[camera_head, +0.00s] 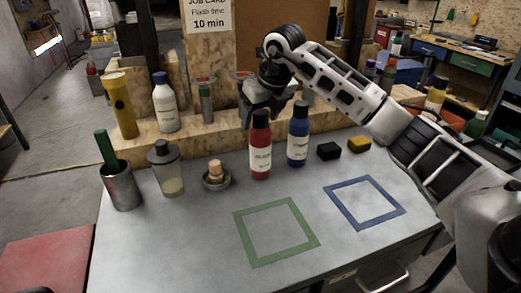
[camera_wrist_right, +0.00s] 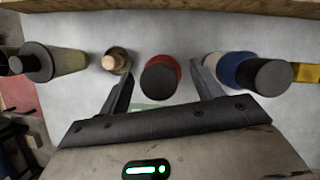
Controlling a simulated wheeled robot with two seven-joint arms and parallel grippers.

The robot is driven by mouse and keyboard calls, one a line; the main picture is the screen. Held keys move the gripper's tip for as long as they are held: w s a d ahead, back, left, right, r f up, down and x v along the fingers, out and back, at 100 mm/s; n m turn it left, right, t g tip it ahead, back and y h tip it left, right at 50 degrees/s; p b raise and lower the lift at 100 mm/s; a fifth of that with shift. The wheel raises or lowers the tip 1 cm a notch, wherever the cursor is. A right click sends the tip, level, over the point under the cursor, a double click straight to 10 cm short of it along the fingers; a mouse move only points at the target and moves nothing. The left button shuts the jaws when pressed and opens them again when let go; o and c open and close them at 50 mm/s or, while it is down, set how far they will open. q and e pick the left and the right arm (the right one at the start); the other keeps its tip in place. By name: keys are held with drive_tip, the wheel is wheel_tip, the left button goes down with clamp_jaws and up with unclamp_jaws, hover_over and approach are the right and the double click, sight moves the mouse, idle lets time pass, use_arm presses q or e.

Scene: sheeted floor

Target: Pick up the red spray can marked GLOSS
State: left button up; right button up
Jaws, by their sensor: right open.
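The red spray can (camera_head: 260,148) with a black cap stands upright on the grey table, left of the blue can (camera_head: 298,138). Its white label is too small to read. My right gripper (camera_head: 262,115) is above and around the top of the red can in the head view. In the right wrist view the red can (camera_wrist_right: 161,77) shows from above, between the two open fingers (camera_wrist_right: 160,85), with a gap on each side. The blue can (camera_wrist_right: 245,70) is just outside the right finger. My left gripper is not in view.
A small dish with a wooden-knobbed piece (camera_head: 217,176), a clear jar (camera_head: 166,170) and a metal cup (camera_head: 121,187) stand to the left. Black (camera_head: 328,151) and yellow (camera_head: 359,145) blocks lie right. Green (camera_head: 237,228) and blue (camera_head: 392,213) outlined squares mark clear table in front.

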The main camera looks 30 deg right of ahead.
clamp_jaws()
idle(0.3)
